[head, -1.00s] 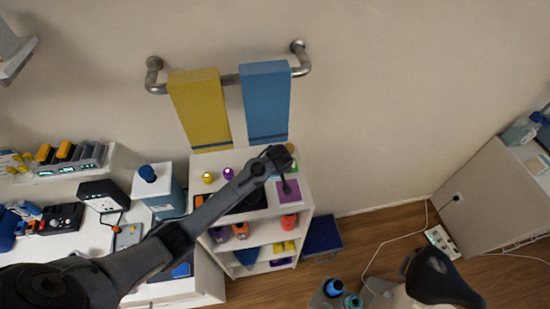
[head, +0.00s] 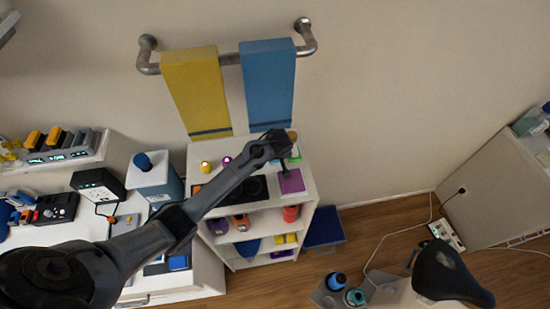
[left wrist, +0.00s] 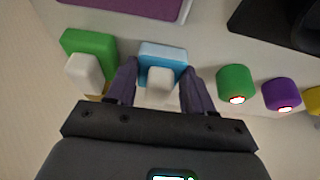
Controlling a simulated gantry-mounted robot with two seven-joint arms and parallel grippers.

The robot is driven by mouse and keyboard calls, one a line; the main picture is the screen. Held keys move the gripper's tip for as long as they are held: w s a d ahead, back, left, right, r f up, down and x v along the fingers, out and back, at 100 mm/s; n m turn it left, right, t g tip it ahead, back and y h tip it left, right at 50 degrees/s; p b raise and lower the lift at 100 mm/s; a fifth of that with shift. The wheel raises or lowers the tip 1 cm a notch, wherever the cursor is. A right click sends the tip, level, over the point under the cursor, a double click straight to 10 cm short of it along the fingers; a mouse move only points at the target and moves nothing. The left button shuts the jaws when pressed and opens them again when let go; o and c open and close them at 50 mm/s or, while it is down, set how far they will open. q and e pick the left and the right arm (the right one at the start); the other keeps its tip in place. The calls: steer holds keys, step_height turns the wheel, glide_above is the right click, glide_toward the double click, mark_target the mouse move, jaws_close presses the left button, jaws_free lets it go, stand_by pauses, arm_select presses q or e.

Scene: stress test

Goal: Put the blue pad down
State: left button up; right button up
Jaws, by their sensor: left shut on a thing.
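The blue pad (left wrist: 163,54), light blue with a white grip block (left wrist: 160,84), is in the left wrist view. My left gripper (left wrist: 158,82) is shut on its white block, one dark finger on each side. The pad is at the back edge of the white shelf top (left wrist: 205,50); whether it touches the surface I cannot tell. In the head view my left gripper (head: 286,160) is over the back right of the shelf unit, and the pad there is hidden or too small to make out.
A green pad (left wrist: 90,46) with a white block is close left of the blue one. A purple pad (head: 291,181) lies in front. Green (left wrist: 236,82) and purple (left wrist: 281,94) lit buttons stand to the right. Yellow (head: 195,90) and blue (head: 268,85) towels hang above.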

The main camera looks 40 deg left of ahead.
arm_select(q)
steer(key=shift+f, duration=0.15)
steer(key=o, duration=1)
steer(key=shift+r, duration=0.35)
steer(key=b+v, duration=0.2)
steer(key=v, duration=0.9)
steer(key=s+d+f+m+h, duration=0.1)
steer(key=s+d+f+m, duration=0.25)
steer(key=s, duration=0.35)
steer(key=s+d+f+m+h, duration=0.1)
steer(key=s+d+f+m, duration=0.25)
steer(key=s, duration=0.25)
steer(key=s+d+m, duration=0.2)
steer(key=s, duration=0.5)
steer(key=s+d+m+h, duration=0.1)
steer(key=s+d+m, duration=0.2)
steer(key=s, duration=0.5)
steer(key=shift+s+t+h, duration=0.3)
